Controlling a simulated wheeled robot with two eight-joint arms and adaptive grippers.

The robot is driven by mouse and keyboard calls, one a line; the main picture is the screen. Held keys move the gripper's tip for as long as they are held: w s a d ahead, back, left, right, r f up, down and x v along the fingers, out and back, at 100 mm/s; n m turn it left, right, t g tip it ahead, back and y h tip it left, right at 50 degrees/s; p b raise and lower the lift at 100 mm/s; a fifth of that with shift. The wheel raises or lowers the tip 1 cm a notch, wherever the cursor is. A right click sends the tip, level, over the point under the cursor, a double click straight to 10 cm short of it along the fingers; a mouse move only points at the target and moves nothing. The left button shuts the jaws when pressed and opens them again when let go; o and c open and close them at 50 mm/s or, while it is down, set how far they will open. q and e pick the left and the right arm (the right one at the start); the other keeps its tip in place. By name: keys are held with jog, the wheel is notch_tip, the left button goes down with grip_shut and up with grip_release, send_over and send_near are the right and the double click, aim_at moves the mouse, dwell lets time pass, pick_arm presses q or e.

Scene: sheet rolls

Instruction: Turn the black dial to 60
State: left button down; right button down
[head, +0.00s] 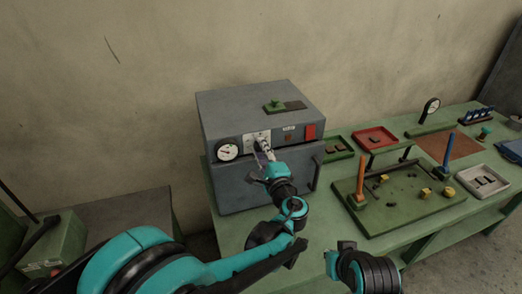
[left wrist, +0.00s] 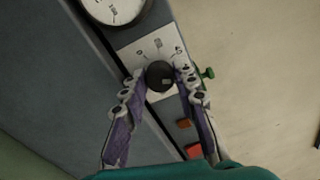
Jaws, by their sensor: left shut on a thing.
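The black dial (left wrist: 159,75) sits on a white scale plate (left wrist: 148,50) on the front of a grey metal box (head: 225,115). My left gripper (left wrist: 160,82) has one purple-grey finger on each side of the dial and is shut on it. In the head view my left gripper (head: 264,153) reaches the box front and mostly hides the dial. The scale numbers are too small and blurred to read, so I cannot tell the dial's setting. My right gripper (head: 346,247) is low in the head view, away from the box; its jaws are unclear.
A round white gauge (head: 227,152) is left of the dial, and a red square (head: 310,131) is to its right. A green piece (head: 277,104) lies on the box top. The green bench (head: 335,222) holds a green tray (head: 400,222) with posts and a red tray (head: 374,136).

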pick_arm(q)
jog(key=c, duration=1.2)
grip_release()
jog(key=shift+o, duration=0.2)
jog(key=v, duration=0.7)
jog(key=shift+s, duration=0.2)
jog(key=shift+d, duration=0.1)
